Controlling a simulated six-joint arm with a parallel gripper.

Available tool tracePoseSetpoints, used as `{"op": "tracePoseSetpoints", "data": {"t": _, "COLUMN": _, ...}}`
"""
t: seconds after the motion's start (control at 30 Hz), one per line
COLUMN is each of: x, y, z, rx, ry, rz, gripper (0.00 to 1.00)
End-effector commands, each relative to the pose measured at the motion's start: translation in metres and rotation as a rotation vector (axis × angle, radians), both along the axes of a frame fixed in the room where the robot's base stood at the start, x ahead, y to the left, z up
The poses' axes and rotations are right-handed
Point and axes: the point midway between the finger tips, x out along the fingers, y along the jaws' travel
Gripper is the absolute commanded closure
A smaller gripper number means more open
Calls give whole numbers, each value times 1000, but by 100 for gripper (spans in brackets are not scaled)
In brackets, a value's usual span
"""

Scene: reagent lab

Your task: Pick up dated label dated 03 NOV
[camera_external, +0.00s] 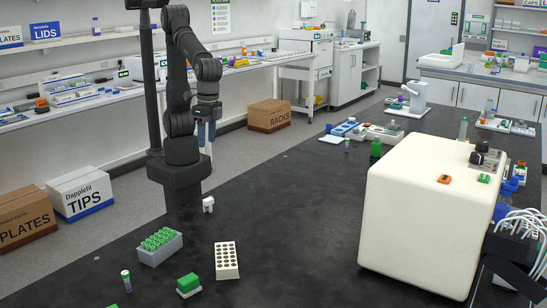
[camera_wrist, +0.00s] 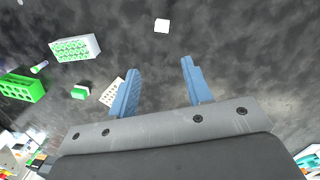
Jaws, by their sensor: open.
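My gripper (camera_external: 205,132) hangs beside my arm over the dark bench in the external view, with its blue fingers pointing down. In the wrist view my gripper (camera_wrist: 160,66) is open, with only bare bench between its fingers. I cannot read 03 NOV on anything. A small white piece (camera_external: 208,204) stands on the bench near my base; I cannot tell if it is a label. A small white square (camera_wrist: 161,25) lies beyond the fingertips in the wrist view. A green block on a white base (camera_external: 188,284) is at the near edge; it also shows in the wrist view (camera_wrist: 80,92).
A white rack with green-capped tubes (camera_external: 160,248), a white holed block (camera_external: 226,260) and a green-capped tube (camera_external: 126,280) stand at the near left. A large cream machine (camera_external: 420,215) with an orange piece (camera_external: 444,179) on top blocks the right. The middle of the bench is clear.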

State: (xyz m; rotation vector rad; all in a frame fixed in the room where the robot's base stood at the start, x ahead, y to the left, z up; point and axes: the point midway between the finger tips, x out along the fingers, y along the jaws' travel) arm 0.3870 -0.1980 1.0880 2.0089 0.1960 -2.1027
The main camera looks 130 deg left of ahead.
Motion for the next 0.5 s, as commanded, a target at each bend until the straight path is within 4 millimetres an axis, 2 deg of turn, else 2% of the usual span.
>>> {"op": "tracePoseSetpoints", "data": {"t": 0.1, "x": 4, "y": 16, "z": -21, "rx": -73, "ry": 72, "rz": 335, "gripper": 55}}
{"op": "tracePoseSetpoints", "data": {"t": 0.3, "x": 9, "y": 36, "z": -47, "rx": -179, "ry": 201, "rz": 869, "gripper": 55}}
{"op": "tracePoseSetpoints", "data": {"t": 0.4, "x": 11, "y": 42, "z": -54, "rx": -209, "ry": 250, "rz": 1045, "gripper": 55}}
{"op": "tracePoseSetpoints", "data": {"t": 0.5, "x": 13, "y": 45, "z": -58, "rx": -225, "ry": 276, "rz": 1141, "gripper": 55}}
